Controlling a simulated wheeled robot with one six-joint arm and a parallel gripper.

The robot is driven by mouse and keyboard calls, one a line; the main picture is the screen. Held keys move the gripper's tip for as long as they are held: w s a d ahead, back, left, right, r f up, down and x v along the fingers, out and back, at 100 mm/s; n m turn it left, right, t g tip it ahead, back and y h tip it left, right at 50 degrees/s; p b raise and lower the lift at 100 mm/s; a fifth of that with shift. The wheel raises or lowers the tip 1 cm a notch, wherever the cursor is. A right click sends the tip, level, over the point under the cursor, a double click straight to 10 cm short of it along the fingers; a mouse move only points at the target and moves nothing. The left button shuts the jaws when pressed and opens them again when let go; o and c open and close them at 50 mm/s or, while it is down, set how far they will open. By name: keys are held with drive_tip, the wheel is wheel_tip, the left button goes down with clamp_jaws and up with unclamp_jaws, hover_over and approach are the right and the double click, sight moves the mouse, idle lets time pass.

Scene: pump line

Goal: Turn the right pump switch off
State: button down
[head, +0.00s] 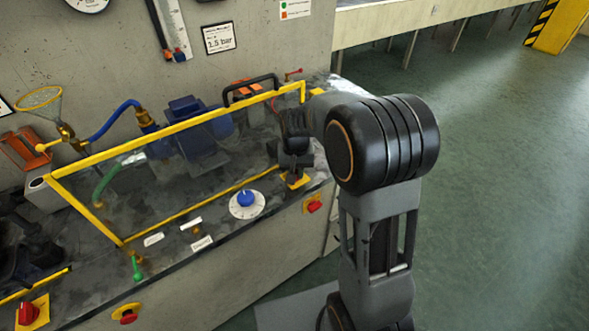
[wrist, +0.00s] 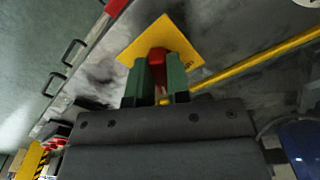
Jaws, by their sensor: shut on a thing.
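The right pump switch is a red handle (wrist: 158,55) on a square yellow plate (wrist: 180,38). In the wrist view my gripper (wrist: 159,68) has its two green fingers shut on the red handle, one on each side. In the head view the yellow plate (head: 297,181) shows at the right end of the bench, under my gripper. My gripper hides the handle there. I cannot tell the handle's exact angle.
A yellow frame (head: 165,135) stands over the bench just left of my gripper. A blue knob (head: 246,198) is left of the switch. The floor at right is clear.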

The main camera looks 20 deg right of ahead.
sight(297, 172)
drive_tip(key=n, duration=0.3)
drive_tip(key=n+p, duration=0.1)
drive_tip(key=n, duration=0.1)
drive_tip(key=shift+d+n, duration=0.2)
drive_tip(key=shift+n, duration=0.5)
drive_tip(key=c, duration=1.1)
unclamp_jaws()
wheel_tip(297, 172, up, 14)
drive_tip(key=shift+f+p, duration=0.1)
drive_tip(key=shift+p, duration=0.75)
